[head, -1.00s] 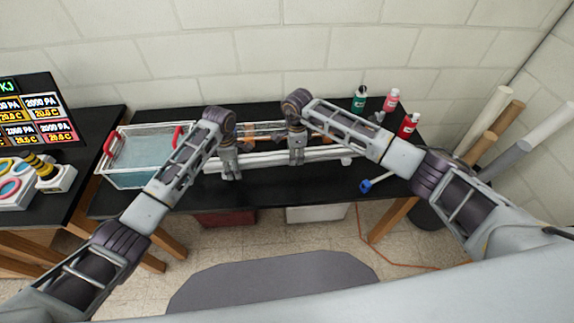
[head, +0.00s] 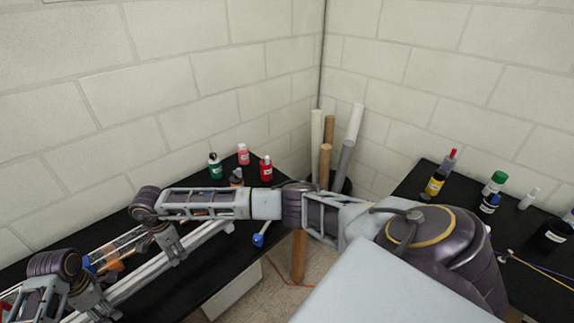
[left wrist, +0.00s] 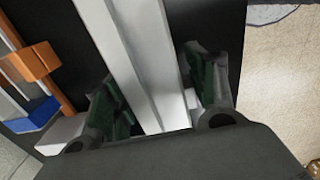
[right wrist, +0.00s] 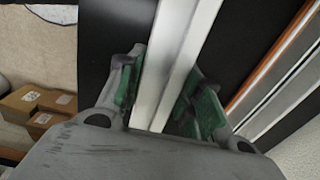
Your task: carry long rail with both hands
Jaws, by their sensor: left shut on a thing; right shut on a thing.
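The long rail (head: 205,235) is a pale grey-white bar that runs from the lower left towards the middle over the black table. My right gripper (head: 174,250) is shut around it, short of its far end. My left gripper (head: 98,306) holds it further down, near the lower left corner. In the left wrist view the rail (left wrist: 135,50) passes between both green-padded fingers. In the right wrist view the rail (right wrist: 178,60) also lies between the fingers. The rail's left end is out of the head view. I cannot tell how high the rail is above the table.
The black table (head: 190,288) holds a green-labelled bottle (head: 215,166), a pink bottle (head: 243,155) and a red bottle (head: 265,168) at the back. Rolled tubes (head: 325,165) stand in a bin in the corner. Another black table (head: 428,182) with several bottles stands at the right.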

